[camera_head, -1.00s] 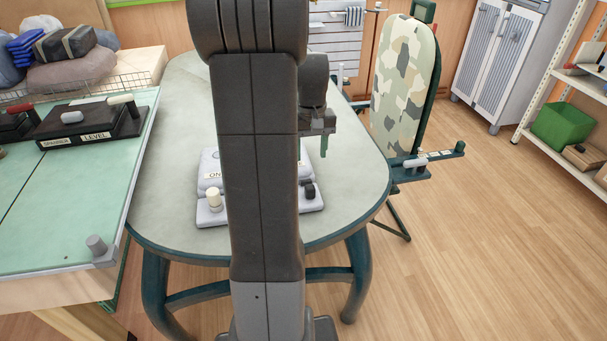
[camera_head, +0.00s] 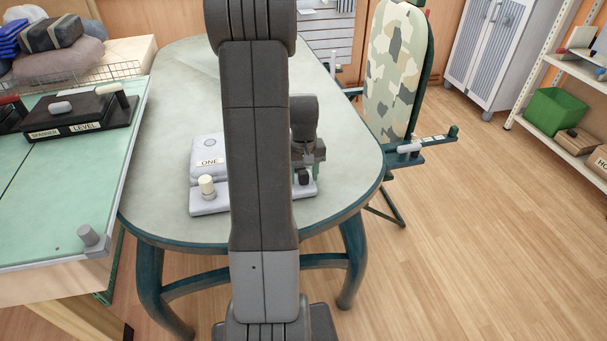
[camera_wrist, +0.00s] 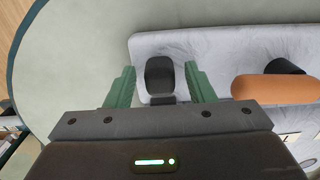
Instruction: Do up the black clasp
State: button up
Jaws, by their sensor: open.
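A pale grey box labelled ONE (camera_head: 208,165) sits on the round-cornered table, its middle hidden behind my arm. The black clasp (camera_head: 303,177) is at the front right of its base. In the wrist view the black clasp (camera_wrist: 160,76) stands between the two green fingers of my gripper (camera_wrist: 161,84). The fingers are apart, with a gap visible on each side of the clasp. In the head view my gripper (camera_head: 313,158) is low over the clasp. A cream clasp (camera_head: 206,186) is at the base's front left.
In the wrist view an orange-brown cylinder (camera_wrist: 272,88) lies right of the fingers, beside a dark piece (camera_wrist: 286,66). A green-topped bench (camera_head: 60,210) adjoins the table (camera_head: 345,205) on the left. A camouflage-patterned board (camera_head: 393,75) stands to the right.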

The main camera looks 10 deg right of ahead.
grip_shut()
jog(key=shift+w+p, duration=0.35)
jog(key=shift+w, duration=1.35)
grip_release()
jog(key=shift+r, duration=0.1)
notch_tip(320, 180, up, 14)
jog(key=shift+p, duration=0.4)
jog(key=shift+f, duration=0.25)
